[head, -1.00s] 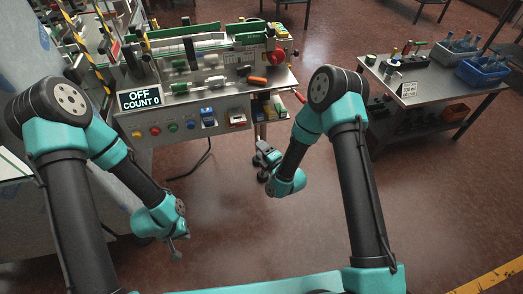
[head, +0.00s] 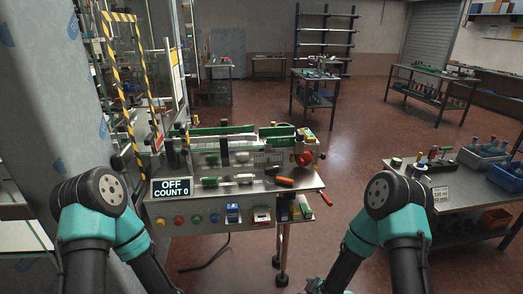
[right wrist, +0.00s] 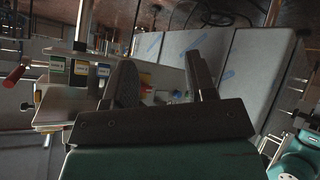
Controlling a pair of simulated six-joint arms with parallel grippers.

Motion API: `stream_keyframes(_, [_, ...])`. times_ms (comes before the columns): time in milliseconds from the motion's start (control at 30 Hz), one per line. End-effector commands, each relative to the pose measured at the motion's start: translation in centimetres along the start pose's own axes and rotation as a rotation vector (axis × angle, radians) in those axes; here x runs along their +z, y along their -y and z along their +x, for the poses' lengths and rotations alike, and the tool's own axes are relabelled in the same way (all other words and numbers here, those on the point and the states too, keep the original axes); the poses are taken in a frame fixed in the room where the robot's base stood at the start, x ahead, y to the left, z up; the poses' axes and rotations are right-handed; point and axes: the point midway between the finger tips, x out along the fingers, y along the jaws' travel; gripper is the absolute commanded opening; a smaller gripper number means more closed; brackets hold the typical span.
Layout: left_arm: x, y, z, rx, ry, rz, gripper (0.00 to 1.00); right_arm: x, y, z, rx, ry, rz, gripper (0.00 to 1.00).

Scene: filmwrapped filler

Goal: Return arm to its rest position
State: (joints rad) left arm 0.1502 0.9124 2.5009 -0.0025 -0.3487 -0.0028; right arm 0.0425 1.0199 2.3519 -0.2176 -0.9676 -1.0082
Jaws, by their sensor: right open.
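My right gripper shows in the right wrist view (right wrist: 165,85), with its two dark fingers apart and nothing between them. In the head view both arms are bent at the elbow, and the grippers are below the picture or too cut off to make out. The machine bench (head: 235,190) stands ahead between my arms, with a sign (head: 172,187) reading OFF, COUNT 0. In the right wrist view, part of the bench with labelled bins (right wrist: 80,70) lies behind the fingers, apart from them.
A wrapped panel (head: 60,110) stands at the left. A red handle (head: 325,199) sticks out from the bench's right end. The floor (head: 330,130) behind the bench is open.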

Motion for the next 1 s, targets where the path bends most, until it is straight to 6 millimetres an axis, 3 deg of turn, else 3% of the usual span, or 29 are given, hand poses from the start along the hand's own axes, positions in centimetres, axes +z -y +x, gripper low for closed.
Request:
stream_keyframes(300, [0.0,0.0,0.0,0.000,0.000,0.000,0.00,6.4,4.6,-6.1,-0.159,0.355,0.686,0.51])
stream_keyframes(500, [0.0,0.0,0.0,0.000,0.000,0.000,0.00,8.9,7.6,-10.4,-0.181,0.589,1.074,0.51])
stream_keyframes(700, [0.0,0.0,0.0,0.000,0.000,0.000,0.00,9.6,9.0,-12.4,-0.176,0.697,1.237,0.51])
stream_keyframes(1000, [0.0,0.0,0.0,0.000,0.000,0.000,0.00,9.6,9.0,-12.4,-0.175,0.700,1.243,0.51])
